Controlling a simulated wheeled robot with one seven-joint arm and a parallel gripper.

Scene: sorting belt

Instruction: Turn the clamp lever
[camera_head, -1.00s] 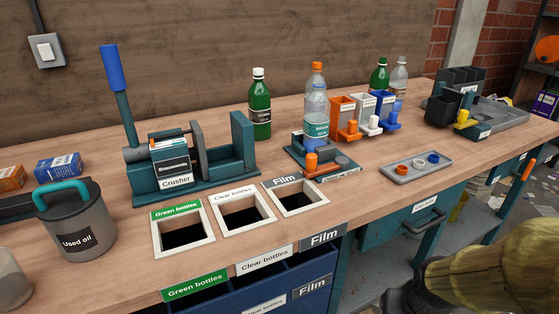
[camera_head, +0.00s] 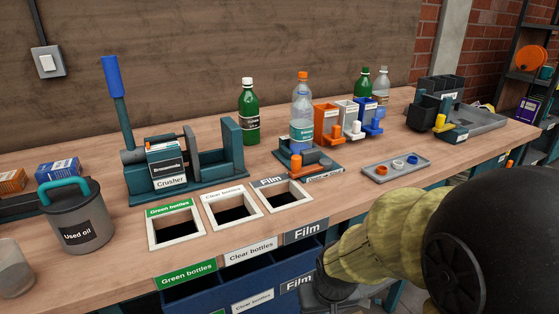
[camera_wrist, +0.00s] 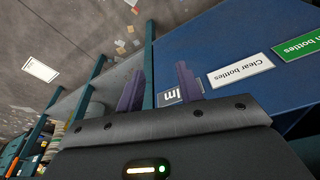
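A clear bottle with an orange cap (camera_head: 301,115) stands upright in a dark teal clamp fixture (camera_head: 327,160) on the bench. An orange handle (camera_head: 296,162), which looks like the clamp lever, is at the fixture's front left, beside the bottle's base. In the wrist view my gripper (camera_wrist: 160,70) has its two purple fingers apart, with nothing between them. It is low in front of the bench, by the blue bins below the edge. The fixture is not in the wrist view. In the head view my arm fills the lower right, clear of the fixture.
A crusher with a tall blue-handled lever (camera_head: 113,78) stands left of the clamp. Three openings, the Film one (camera_head: 284,195) nearest, lie in front. A grey tray with rings (camera_head: 396,167) and orange, white and blue holders (camera_head: 350,120) are to the right. A green bottle (camera_head: 248,112) stands behind.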

